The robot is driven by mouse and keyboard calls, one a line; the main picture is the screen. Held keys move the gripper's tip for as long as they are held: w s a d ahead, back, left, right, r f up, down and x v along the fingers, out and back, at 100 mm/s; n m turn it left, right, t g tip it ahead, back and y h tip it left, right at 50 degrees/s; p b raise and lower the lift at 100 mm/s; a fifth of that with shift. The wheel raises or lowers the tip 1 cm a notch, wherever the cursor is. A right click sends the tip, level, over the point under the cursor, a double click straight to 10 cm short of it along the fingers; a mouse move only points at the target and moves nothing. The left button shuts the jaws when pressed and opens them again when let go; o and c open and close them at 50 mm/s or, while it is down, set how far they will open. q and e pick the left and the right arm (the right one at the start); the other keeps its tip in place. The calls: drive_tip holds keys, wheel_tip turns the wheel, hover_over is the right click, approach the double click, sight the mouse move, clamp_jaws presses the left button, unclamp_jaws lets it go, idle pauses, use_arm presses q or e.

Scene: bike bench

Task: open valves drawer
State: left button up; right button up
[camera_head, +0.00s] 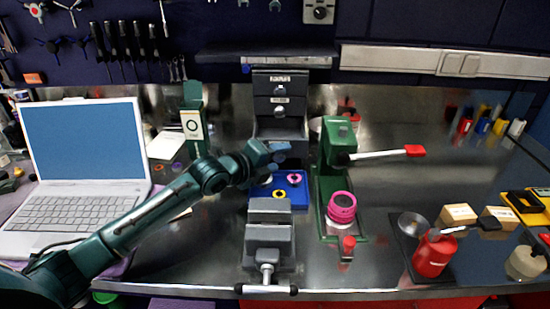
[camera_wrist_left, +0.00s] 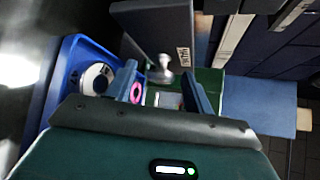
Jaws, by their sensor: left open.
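The dark drawer cabinet (camera_head: 281,127) stands at the back middle of the bench, with small pale labels and round knobs on its stacked drawers. The labels are too small to read, so I cannot tell which is the valves drawer. No drawer visibly stands out. My left gripper (camera_head: 279,152) is open in front of the cabinet's lower part and hides some of it. In the left wrist view, a silver knob (camera_wrist_left: 161,68) on a grey drawer front (camera_wrist_left: 155,28) shows between and just beyond the open fingers (camera_wrist_left: 160,88). Contact cannot be told. My right gripper is not in view.
A blue tray (camera_head: 301,200) with small rings lies below my left gripper. A grey vise (camera_head: 269,236) stands in front of it. A green press (camera_head: 328,180) with a red-tipped lever stands to the right. A laptop (camera_head: 82,145) is at left.

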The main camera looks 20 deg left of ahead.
use_arm(q)
drive_tip(key=b+v, duration=0.1)
drive_tip(key=v, duration=1.2)
drive_tip(key=shift+s+r, duration=0.1)
